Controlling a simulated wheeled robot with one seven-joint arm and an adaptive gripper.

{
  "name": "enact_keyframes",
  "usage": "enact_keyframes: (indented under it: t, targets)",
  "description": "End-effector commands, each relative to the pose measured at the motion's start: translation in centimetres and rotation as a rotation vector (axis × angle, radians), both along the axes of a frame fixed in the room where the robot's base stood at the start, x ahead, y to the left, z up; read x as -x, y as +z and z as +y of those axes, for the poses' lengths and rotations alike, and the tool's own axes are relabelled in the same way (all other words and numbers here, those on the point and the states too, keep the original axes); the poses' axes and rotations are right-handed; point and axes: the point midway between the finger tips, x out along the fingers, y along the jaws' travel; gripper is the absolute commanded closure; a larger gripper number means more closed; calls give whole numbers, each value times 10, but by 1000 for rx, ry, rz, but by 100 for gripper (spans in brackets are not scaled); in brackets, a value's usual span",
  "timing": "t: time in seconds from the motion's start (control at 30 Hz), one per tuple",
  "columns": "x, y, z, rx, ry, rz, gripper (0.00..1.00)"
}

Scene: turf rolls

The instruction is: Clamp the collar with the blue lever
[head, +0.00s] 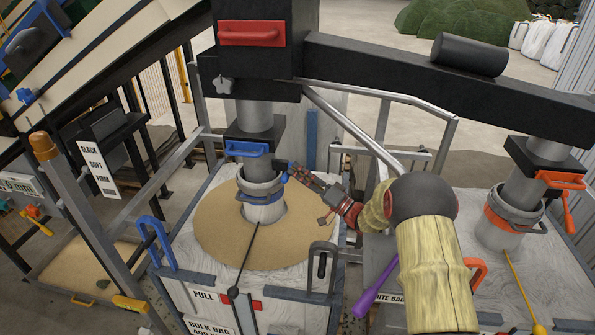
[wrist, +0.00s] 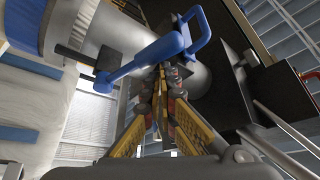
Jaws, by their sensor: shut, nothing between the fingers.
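The collar (head: 262,194), a grey band with blue parts, sits around the pale spout below the left downpipe. Its blue lever (head: 290,169) is at the collar's right side, partly hidden by my fingertips. In the wrist view the blue lever (wrist: 145,62) runs slantwise across the upper middle, with a rounded end at lower left. My gripper (head: 292,168) reaches in from the right and is shut and empty. In the wrist view my closed fingertips (wrist: 166,68) are right against or just under the lever; I cannot tell if they touch.
A blue loop handle (head: 248,148) sits on the black block just above the collar. The full bag's round sandy top (head: 220,225) lies below. A grey loop (head: 321,262) stands at the crate's front right. A second collar with orange parts (head: 497,222) is at right.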

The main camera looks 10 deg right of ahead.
Motion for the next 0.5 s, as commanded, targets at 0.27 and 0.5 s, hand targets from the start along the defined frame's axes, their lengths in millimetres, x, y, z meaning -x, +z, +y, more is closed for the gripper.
enact_keyframes:
  t: [0.27,0.5]
  targets:
    - [0,0,0,-1,0,1,100]
    - [0,23,0,1,0,-3,100]
